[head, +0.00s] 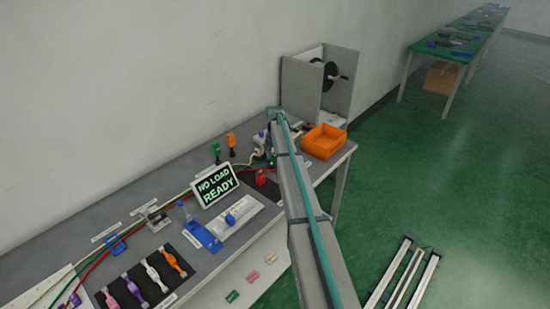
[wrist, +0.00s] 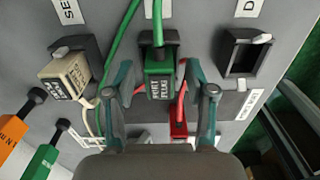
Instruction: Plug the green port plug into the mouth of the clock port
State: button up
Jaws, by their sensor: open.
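The green port plug (wrist: 158,72) is in the middle of the wrist view, with lettering on its face and a green cable at its top. It is at a dark middle port (wrist: 143,40); I cannot tell how deep it sits. My gripper (wrist: 162,98) is open, one finger on each side of the plug; contact is not clear. A dark port (wrist: 236,58) at right is empty, under a label starting with "D". A white plug (wrist: 68,78) is at the left port, under a label starting "SE". No clock label is readable. In the head view my arm hides this spot.
A red block (wrist: 179,129) with a red cable lies just below the plug. Orange (wrist: 18,122) and green (wrist: 40,160) handles stand at lower left. In the head view, an orange bin (head: 323,141) and a "NO LOAD READY" sign (head: 215,186) flank my arm.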

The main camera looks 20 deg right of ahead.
notch_tip(320, 180, up, 12)
dwell(0.6)
